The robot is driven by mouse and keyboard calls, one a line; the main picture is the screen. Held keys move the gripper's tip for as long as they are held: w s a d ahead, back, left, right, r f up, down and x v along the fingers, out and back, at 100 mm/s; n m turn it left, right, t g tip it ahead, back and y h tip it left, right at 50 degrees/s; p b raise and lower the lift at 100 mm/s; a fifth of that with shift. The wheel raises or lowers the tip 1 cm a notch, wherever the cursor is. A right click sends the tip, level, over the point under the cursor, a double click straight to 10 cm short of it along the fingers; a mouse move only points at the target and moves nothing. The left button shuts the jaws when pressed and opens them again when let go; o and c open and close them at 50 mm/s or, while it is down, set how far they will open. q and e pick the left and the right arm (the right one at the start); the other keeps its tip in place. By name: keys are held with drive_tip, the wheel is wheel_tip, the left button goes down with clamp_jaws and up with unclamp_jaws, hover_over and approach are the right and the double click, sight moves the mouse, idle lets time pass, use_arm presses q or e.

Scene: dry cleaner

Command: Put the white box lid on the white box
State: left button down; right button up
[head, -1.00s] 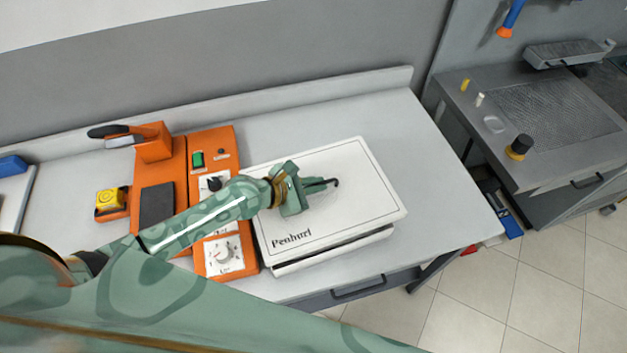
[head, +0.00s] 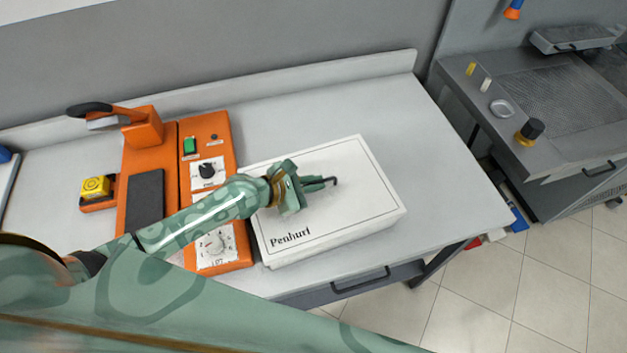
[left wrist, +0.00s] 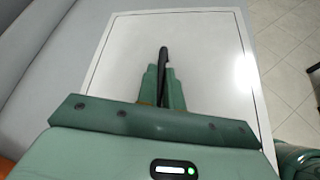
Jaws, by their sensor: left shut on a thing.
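The white box lid (head: 355,195), printed "Penhurl" with a thin black border, lies over the white box (head: 330,244) on the grey table. It looks level, and no gap shows along its front edge. Only a strip of the box's front side shows below it. My left gripper (head: 318,184) is over the middle of the lid, shut on the lid's slim black handle. In the left wrist view the fingers (left wrist: 163,88) close around this handle, and the lid (left wrist: 205,55) fills the background. My right gripper is not in view.
An orange machine (head: 152,165) with dials and a black pad stands left of the box, close to its edge. The grey table (head: 300,110) is clear behind and right of the box. A metal workstation (head: 540,110) stands farther right, across a gap.

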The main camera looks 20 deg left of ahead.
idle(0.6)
use_arm(q)
drive_tip(key=shift+p, duration=0.6)
idle(0.4)
drive_tip(key=shift+f+b, duration=0.7)
drive_tip(key=shift+f, duration=0.45)
idle(0.9)
drive_tip(key=c, duration=1.5)
unclamp_jaws()
drive_tip(key=shift+o, duration=0.2)
